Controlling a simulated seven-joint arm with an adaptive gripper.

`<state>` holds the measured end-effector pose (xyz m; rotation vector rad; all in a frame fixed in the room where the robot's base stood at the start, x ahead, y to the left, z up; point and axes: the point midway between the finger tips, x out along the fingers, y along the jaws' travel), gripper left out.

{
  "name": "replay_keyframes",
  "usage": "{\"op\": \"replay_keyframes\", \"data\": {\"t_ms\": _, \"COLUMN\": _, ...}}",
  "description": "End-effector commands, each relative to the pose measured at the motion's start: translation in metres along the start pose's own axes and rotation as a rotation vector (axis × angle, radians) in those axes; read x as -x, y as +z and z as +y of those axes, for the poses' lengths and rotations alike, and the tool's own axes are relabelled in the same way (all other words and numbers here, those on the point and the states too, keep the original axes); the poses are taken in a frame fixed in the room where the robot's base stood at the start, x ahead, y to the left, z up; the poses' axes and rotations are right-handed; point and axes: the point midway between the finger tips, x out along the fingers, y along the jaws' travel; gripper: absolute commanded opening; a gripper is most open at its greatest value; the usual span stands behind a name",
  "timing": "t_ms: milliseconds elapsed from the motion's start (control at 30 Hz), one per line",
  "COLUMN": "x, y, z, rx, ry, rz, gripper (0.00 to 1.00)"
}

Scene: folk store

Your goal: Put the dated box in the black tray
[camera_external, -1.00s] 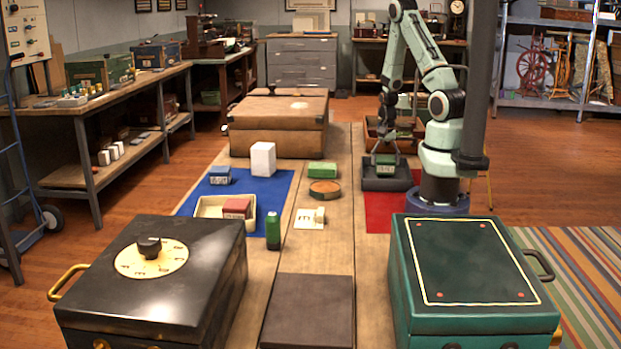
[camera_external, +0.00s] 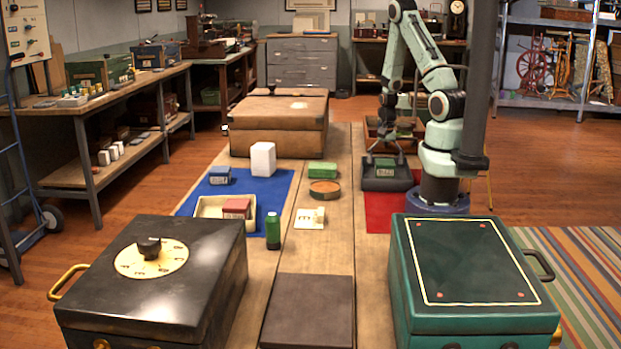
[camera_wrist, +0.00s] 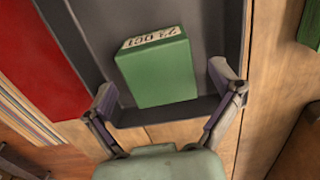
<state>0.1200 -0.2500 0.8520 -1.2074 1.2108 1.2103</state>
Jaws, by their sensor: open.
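The dated box is a green block (camera_wrist: 160,75) with a white label reading "23 OCT" in the wrist view. It lies in the black tray (camera_wrist: 225,30), and also shows there in the external view (camera_external: 385,167). The black tray (camera_external: 386,184) stands on the red mat at the right of the bench. My gripper (camera_wrist: 168,105) is open, with one finger on each side of the green box's near end and a gap to the box. In the external view my gripper (camera_external: 384,155) is just above the tray.
Another green box (camera_external: 322,169) and a round wooden dish (camera_external: 325,188) stand left of the tray. A cream tray (camera_external: 212,207) holds a red box (camera_external: 237,208).

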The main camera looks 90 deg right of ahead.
Motion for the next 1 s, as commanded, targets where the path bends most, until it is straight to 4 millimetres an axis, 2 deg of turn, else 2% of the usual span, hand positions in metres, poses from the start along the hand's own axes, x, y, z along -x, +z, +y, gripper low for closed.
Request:
{"op": "replay_keyframes", "data": {"t_ms": 300, "x": 0.069, "y": -0.001, "z": -0.001, "rx": 0.001, "ry": -0.004, "rz": 0.007, "gripper": 0.91}}
{"op": "replay_keyframes", "data": {"t_ms": 500, "x": 0.103, "y": -0.001, "z": -0.001, "rx": 0.001, "ry": -0.003, "rz": 0.005, "gripper": 0.91}}
{"op": "replay_keyframes", "data": {"t_ms": 633, "x": 0.113, "y": 0.000, "z": 0.000, "rx": 0.001, "ry": -0.001, "rz": 0.001, "gripper": 0.91}}
{"op": "replay_keyframes", "data": {"t_ms": 867, "x": 0.116, "y": 0.002, "z": -0.002, "rx": 0.009, "ry": -0.002, "rz": 0.000, "gripper": 0.91}}
{"op": "replay_keyframes", "data": {"t_ms": 967, "x": 0.128, "y": 0.020, "z": -0.020, "rx": 0.121, "ry": -0.019, "rz": -0.005, "gripper": 0.91}}
{"op": "replay_keyframes", "data": {"t_ms": 1000, "x": 0.137, "y": 0.037, "z": -0.032, "rx": 0.216, "ry": -0.030, "rz": -0.011, "gripper": 0.91}}
